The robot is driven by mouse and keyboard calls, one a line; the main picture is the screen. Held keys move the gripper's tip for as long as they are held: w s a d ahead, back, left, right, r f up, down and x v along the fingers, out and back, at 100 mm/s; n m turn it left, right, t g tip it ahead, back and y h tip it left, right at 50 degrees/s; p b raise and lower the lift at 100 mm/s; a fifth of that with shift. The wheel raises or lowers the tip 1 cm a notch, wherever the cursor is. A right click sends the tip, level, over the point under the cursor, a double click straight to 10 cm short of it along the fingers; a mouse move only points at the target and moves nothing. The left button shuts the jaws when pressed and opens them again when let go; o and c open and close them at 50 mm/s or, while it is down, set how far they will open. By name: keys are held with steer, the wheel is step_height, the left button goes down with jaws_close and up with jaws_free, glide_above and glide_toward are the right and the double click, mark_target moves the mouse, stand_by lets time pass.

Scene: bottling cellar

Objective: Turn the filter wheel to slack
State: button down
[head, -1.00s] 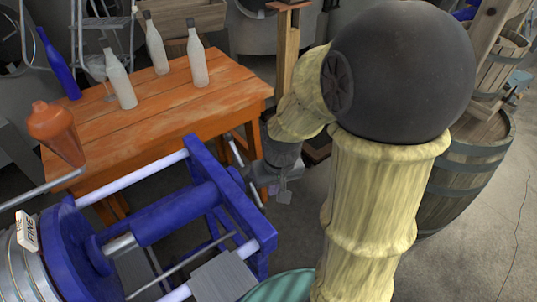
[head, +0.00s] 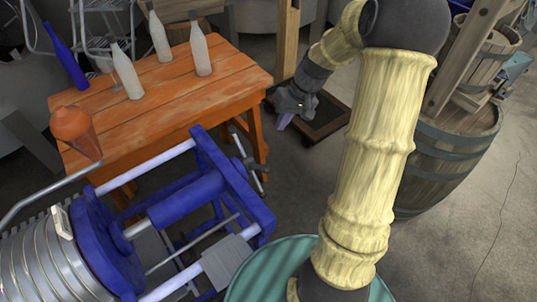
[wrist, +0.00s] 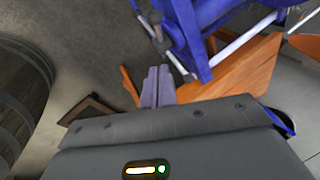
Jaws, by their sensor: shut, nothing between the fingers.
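The filter is a blue frame (head: 232,180) with a stack of round silver plates (head: 38,268) at the lower left in the head view. Grey metal bars (head: 248,160), seemingly its wheel's handles, stick out at the frame's far right end. In the wrist view a grey bar with a knob (wrist: 155,32) shows beside the blue frame (wrist: 190,35). My gripper (head: 283,122) is shut and empty, right of the orange table and apart from the bars. Its fingers (wrist: 158,85) point toward the frame in the wrist view. Most of the wheel is hidden.
The orange table (head: 170,90) holds white bottles (head: 200,50), a blue bottle (head: 64,58) and an orange funnel-like vessel (head: 76,128). A barrel (head: 450,160) stands at right. A teal round top (head: 262,275) is at the front. Floor between is open.

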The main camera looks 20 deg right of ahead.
steer(key=s+p+x, duration=0.3)
steer(key=p+x, duration=0.1)
steer(key=x, duration=0.8)
steer(key=shift+a+f, duration=0.2)
steer(key=shift+f, duration=0.2)
steer(key=shift+w, duration=0.15)
